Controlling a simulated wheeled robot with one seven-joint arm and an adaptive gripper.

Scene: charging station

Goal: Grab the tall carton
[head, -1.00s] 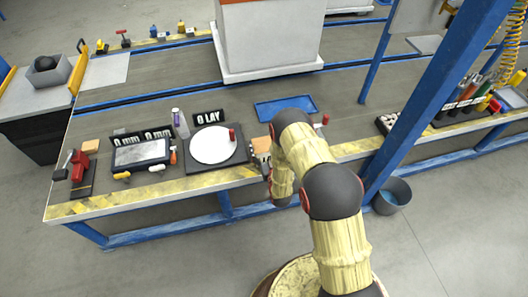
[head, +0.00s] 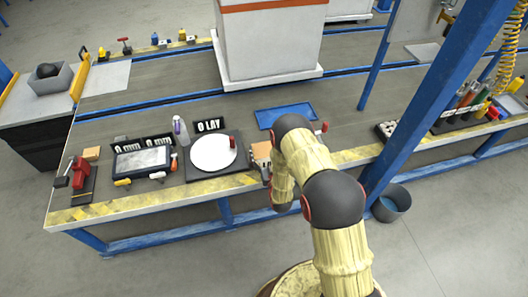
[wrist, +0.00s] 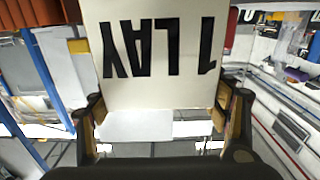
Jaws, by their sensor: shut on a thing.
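A pale carton (wrist: 155,55) with large black lettering, "1 LAY" upside down, fills the upper middle of the wrist view. My gripper (wrist: 160,112) has a finger on either side of it and is shut on it. In the head view a small tan part of the carton (head: 261,150) shows at the table's front edge, beside the round white plate. My arm hides the rest of it and most of the gripper there. I cannot tell whether the carton still touches the table.
A blue tray (head: 285,115) lies behind. A blue post (head: 425,105) rises at the right, with a bin (head: 391,202) below.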

